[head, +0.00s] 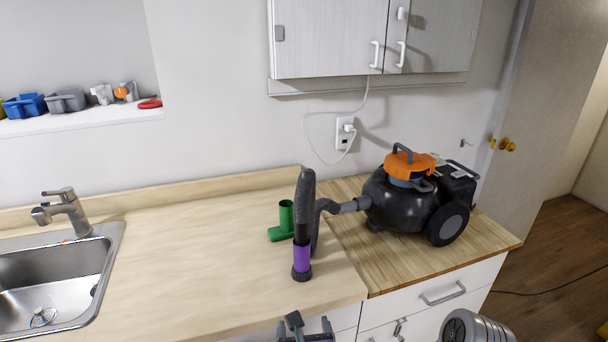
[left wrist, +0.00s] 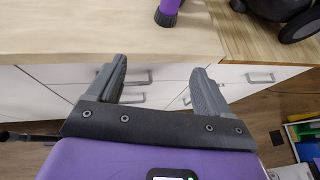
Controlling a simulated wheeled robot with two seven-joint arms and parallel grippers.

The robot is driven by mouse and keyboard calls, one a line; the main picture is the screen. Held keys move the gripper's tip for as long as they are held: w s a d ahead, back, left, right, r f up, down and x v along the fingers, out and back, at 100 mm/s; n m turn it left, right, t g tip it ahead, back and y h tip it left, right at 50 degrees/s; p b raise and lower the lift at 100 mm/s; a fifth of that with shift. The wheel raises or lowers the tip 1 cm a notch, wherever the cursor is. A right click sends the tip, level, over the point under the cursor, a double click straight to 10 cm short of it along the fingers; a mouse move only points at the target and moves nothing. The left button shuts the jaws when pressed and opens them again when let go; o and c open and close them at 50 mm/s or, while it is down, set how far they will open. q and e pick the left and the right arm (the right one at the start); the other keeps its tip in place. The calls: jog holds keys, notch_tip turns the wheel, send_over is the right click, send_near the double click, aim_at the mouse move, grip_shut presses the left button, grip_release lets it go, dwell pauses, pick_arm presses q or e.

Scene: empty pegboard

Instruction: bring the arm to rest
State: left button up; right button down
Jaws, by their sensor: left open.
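My left gripper (head: 311,323) shows at the bottom edge of the head view, in front of the counter's front edge. In the left wrist view its two grey fingers (left wrist: 160,70) are spread apart with nothing between them. They face the white drawer fronts (left wrist: 50,80) below the counter. No pegboard shows in either view. My right gripper is not in view.
A vacuum cleaner (head: 405,195) stands on the counter (head: 190,240). Its hose ends in an upright black and purple nozzle (head: 302,258) near the front edge. A green pipe piece (head: 286,218) stands behind it. A sink (head: 50,285) is at left.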

pick_arm(q)
notch_tip(320, 180, down, 10)
jog(key=w+a+n+g, duration=0.1)
jog(key=a+n+g, duration=0.2)
jog(key=g, duration=0.1)
jog(key=s+a+f+n+g+h, duration=0.1)
jog(key=s+f+n+g+h, duration=0.2)
jog(key=f+n, duration=0.5)
jog(key=s+f+n+g, duration=0.4)
jog(key=s+f+n, duration=0.1)
jog(key=f+n, duration=0.2)
jog(key=s+a+f+n+g+h, duration=0.1)
jog(key=s+f+n+g+h, duration=0.2)
jog(key=f+n, duration=0.5)
jog(key=s+a+f+n+t+y, duration=0.1)
jog(key=a+f+n, duration=0.4)
jog(key=n, duration=0.6)
jog(key=shift+f+t, duration=0.5)
jog(key=shift+f, duration=0.1)
